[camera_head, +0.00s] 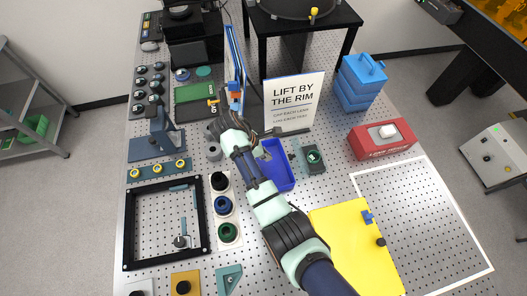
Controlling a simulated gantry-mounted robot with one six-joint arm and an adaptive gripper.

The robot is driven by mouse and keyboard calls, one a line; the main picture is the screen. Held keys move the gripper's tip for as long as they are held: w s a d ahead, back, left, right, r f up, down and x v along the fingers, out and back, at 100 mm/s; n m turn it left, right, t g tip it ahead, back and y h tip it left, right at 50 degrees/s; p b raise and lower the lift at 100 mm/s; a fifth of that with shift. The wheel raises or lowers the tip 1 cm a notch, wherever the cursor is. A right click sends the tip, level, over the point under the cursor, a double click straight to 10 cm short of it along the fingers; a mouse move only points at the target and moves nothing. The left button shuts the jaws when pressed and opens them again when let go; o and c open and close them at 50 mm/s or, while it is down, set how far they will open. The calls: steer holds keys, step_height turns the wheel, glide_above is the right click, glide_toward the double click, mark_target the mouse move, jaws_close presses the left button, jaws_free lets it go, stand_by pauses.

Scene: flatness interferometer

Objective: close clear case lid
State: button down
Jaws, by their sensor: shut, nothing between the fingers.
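A blue-framed panel (233,60), which looks like the clear case lid, stands upright, seen nearly edge-on. It rises at the right side of a dark low base with a green pad (188,91), which looks like the case. So the lid stands open. My gripper (216,126) is shut and empty, in front of the near end of the lid. Whether it touches the lid or its edge cannot be told from this one view. My own wrist hides part of what lies below it.
A sign (293,100) reading "LIFT BY THE RIM" stands to the right. A blue tray (277,166) lies beside my forearm. Several dark knobs (149,90) stand at left. A red box (381,138) and blue stacked cases (360,82) stand at right.

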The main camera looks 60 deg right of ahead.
steer(key=x, duration=0.4)
steer(key=s+d, duration=0.2)
steer(key=shift+s+d+r, duration=0.1)
steer(key=shift+s+d, duration=0.1)
steer(key=shift+s, duration=0.1)
steer(key=shift+s+d, duration=0.25)
steer(key=shift+s, duration=0.05)
steer(key=shift+r+p, duration=0.2)
steer(key=shift+p, duration=0.15)
steer(key=shift+s+d+r+t+y+p, duration=0.15)
steer(key=shift+r+t+y+p, duration=0.15)
steer(key=shift+p, duration=0.4)
